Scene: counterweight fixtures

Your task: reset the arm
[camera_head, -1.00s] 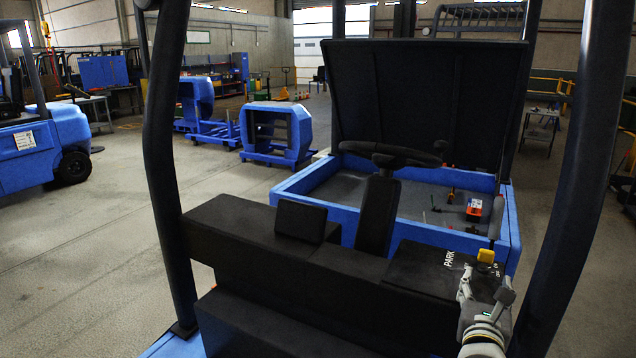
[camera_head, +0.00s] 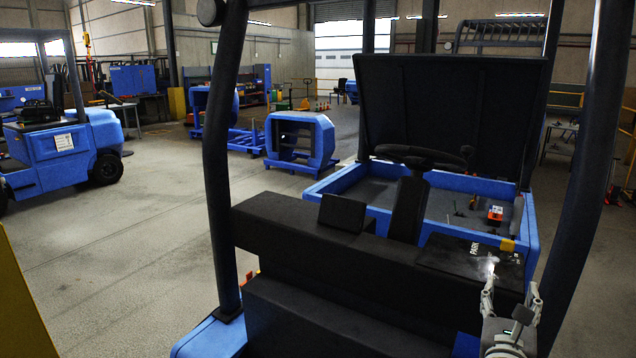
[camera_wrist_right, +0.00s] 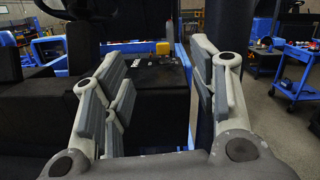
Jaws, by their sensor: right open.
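My right gripper (camera_head: 511,292) is at the lower right of the head view, in front of the forklift's black dash panel marked PARK (camera_head: 474,250). Its fingers stand apart with nothing between them. In the right wrist view the two grey-padded fingers of the gripper (camera_wrist_right: 160,95) are spread wide. Beyond them, a yellow knob (camera_wrist_right: 163,48) sits at the edge of the panel, apart from the fingers. The yellow knob also shows in the head view (camera_head: 507,245). My left gripper is in neither view.
The forklift's dark posts (camera_head: 222,180) and (camera_head: 585,170) flank the cab. A steering wheel (camera_head: 408,154) stands before the open blue bay (camera_head: 340,182). In the wrist view a blue cart (camera_wrist_right: 299,75) stands at right. Open floor lies to the left.

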